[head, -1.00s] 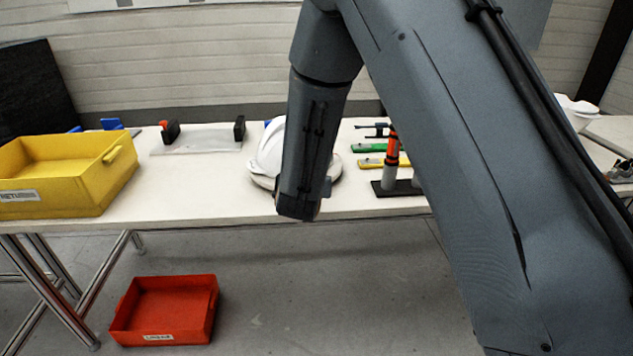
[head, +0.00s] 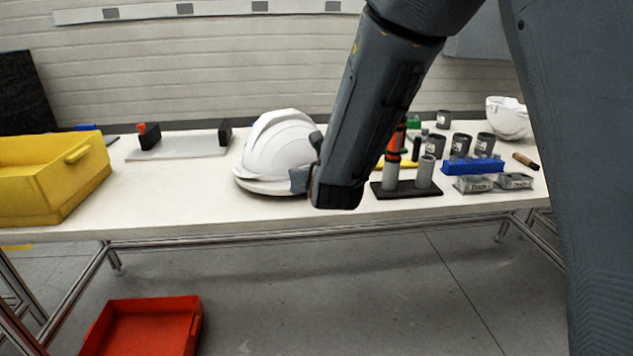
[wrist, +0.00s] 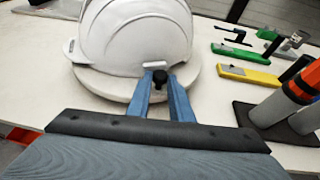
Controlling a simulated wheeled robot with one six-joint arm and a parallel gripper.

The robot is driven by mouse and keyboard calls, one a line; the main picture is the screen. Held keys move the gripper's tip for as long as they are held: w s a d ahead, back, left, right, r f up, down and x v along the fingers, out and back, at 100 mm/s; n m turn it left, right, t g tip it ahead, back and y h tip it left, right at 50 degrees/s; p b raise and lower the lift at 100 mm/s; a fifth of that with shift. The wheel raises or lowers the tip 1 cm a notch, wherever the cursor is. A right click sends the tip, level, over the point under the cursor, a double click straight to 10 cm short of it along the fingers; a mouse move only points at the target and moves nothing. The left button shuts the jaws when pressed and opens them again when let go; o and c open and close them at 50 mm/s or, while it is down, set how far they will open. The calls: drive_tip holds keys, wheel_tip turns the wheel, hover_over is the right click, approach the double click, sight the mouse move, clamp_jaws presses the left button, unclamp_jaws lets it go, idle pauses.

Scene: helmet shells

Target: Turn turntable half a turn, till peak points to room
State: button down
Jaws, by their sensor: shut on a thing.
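A white helmet shell (head: 278,150) sits on a round white turntable (head: 262,187) near the table's front edge. Both also show in the wrist view, the shell (wrist: 130,35) above the turntable's rim (wrist: 108,86). My gripper (head: 300,179) is at the right side of the turntable in the head view. In the wrist view its two blue fingers (wrist: 160,78) are shut on a small dark knob (wrist: 160,76) at the turntable's rim. My forearm hides the area just right of the shell.
A dark stand with grey tubes (head: 408,188) is close on the right. Grey cups (head: 461,144), a blue rack (head: 473,166) and another white shell (head: 508,118) are farther right. A yellow bin (head: 40,180) stands left; a red bin (head: 145,330) is on the floor.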

drive_tip(key=shift+w+r, duration=0.15)
drive_tip(key=shift+r, duration=0.05)
idle(0.4)
drive_tip(key=c, duration=1.6)
unclamp_jaws()
drive_tip(key=shift+a+f, duration=0.1)
drive_tip(key=shift+s+d, duration=0.2)
drive_tip(key=shift+s, duration=0.1)
drive_tip(key=shift+b+v, duration=0.3)
drive_tip(key=shift+v, duration=3.3)
